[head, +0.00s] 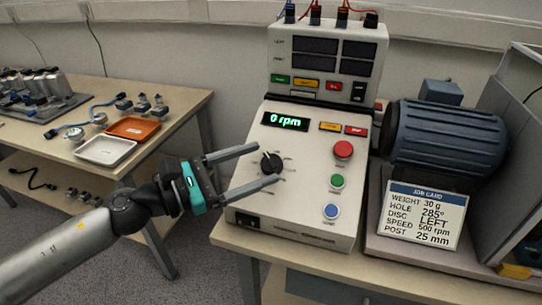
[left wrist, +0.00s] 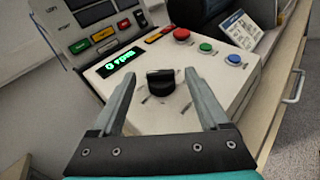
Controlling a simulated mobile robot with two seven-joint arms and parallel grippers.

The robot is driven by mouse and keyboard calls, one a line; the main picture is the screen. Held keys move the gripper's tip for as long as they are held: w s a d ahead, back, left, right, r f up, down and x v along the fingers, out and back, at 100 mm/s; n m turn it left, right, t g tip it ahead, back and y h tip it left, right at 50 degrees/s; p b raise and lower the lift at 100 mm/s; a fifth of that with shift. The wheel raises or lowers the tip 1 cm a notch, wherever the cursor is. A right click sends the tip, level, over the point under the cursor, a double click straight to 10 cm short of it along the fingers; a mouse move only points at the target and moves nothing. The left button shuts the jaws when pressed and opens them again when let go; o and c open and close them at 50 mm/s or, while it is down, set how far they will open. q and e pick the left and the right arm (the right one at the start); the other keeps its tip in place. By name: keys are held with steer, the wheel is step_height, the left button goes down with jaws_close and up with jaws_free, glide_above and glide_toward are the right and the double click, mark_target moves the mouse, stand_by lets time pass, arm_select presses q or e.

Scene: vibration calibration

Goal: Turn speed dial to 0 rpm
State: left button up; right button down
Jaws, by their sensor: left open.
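The speed dial (head: 271,163) is a black knob on the sloped front of the white control box (head: 310,212). The green display (head: 285,121) above it reads 0 rpm. My left gripper (head: 268,164) is open, with its two fingers spread on either side of the dial in the head view. In the left wrist view the dial (left wrist: 160,82) sits between the open fingertips, with gaps at both sides; I cannot tell whether the fingers reach its depth. My right gripper is not in view.
Red (head: 343,149), green (head: 337,181) and blue (head: 331,211) buttons sit right of the dial. A motor (head: 445,135) and a job card (head: 423,214) stand further right. A side table at left holds an orange tray (head: 134,128) and a white tray (head: 105,150).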

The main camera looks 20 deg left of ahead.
mark_target(270, 160)
arm_select(q)
steer(key=shift+p+x, duration=0.3)
steer(key=shift+x, duration=0.8)
steer(key=shift+w+d, duration=0.5)
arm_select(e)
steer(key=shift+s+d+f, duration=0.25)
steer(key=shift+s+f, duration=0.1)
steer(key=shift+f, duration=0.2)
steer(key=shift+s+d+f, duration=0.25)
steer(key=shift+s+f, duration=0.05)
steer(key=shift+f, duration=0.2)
arm_select(q)
steer(key=shift+c, duration=0.3)
jaws_close()
